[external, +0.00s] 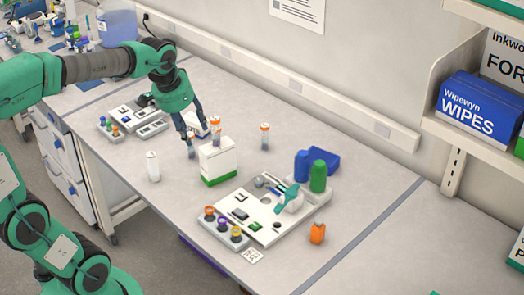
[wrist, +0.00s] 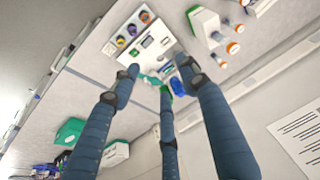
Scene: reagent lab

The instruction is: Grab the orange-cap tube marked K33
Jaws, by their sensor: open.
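Several orange-cap tubes stand on the bench, and no marking is legible, so I cannot tell which is K33. In the external view one tube (external: 265,137) stands apart at the right, another (external: 215,126) stands behind the white box, and a third (external: 190,147) is close by the fingers. Orange caps also show at the upper right of the wrist view (wrist: 232,48). My gripper (external: 193,122) is open above the bench, left of the white box. Its spread fingers fill the wrist view's middle (wrist: 163,76), with nothing between them.
A white box with a green base (external: 217,160) stands in front of the tubes. A white bottle (external: 153,167) is left of it. A white tray (external: 231,200) holds colored-cap vials and tools. An orange item (external: 317,233) lies at the right.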

